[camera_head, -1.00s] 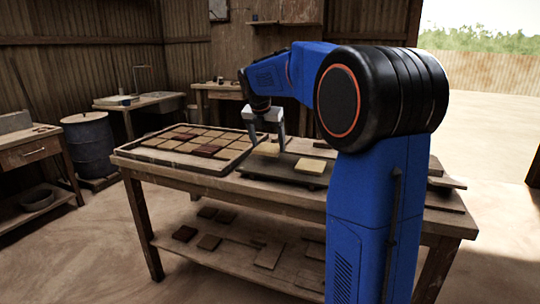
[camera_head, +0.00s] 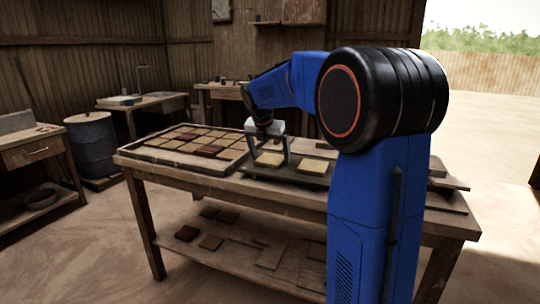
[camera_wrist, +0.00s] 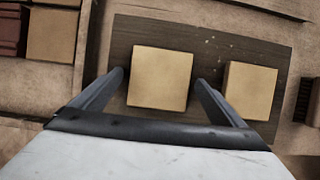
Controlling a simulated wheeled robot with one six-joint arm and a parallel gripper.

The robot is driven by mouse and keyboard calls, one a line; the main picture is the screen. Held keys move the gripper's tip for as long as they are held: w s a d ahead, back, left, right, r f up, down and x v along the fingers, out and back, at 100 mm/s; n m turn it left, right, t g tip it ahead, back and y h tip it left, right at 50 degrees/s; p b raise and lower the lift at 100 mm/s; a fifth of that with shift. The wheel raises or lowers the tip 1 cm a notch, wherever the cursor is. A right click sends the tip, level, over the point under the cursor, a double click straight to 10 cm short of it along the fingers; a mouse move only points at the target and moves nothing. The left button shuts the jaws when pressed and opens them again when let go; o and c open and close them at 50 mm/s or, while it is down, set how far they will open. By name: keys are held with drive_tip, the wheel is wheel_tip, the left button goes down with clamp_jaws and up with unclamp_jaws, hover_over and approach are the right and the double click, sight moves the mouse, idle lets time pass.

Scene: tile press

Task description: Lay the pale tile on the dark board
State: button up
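The pale tile (camera_head: 269,159) lies flat on the dark board (camera_head: 250,172), at the board's left part. My gripper (camera_head: 269,158) is low over the board with one finger on each side of this tile. In the wrist view, the pale tile (camera_wrist: 160,79) sits between my gripper's fingers (camera_wrist: 160,78), with a narrow gap of board showing on both sides. The gripper is open. A second pale tile (camera_wrist: 250,90) lies on the dark board (camera_wrist: 120,45) to the right, just outside the right finger; it also shows in the head view (camera_head: 313,167).
A wooden tray (camera_head: 178,165) with several pale and reddish tiles stands left of the board on the workbench (camera_head: 225,194). Loose slabs (camera_head: 447,183) lie at the bench's right end. More tiles (camera_head: 187,233) lie on the lower shelf. A blue barrel (camera_head: 91,145) stands far left.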

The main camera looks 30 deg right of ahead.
drive_tip(key=shift+r, duration=0.1)
drive_tip(key=v, duration=1.2)
drive_tip(key=s+a+f+m+y, duration=0.1)
drive_tip(key=s+a+f+m, duration=0.3)
drive_tip(key=s+f+m, duration=0.3)
drive_tip(key=s+a+f+m+t+y, duration=0.1)
drive_tip(key=s+a+f+m, duration=0.4)
drive_tip(key=s+m, duration=0.5)
drive_tip(key=s+a+f+m+t+y, duration=0.1)
drive_tip(key=s+a+f+m, duration=0.4)
drive_tip(key=s, duration=1.4)
wheel_tip(320, 180, down, 5)
drive_tip(key=m, duration=0.3)
drive_tip(key=shift+s+m+y, duration=0.3)
drive_tip(key=shift+s, duration=0.05)
drive_tip(key=shift+a, duration=0.1)
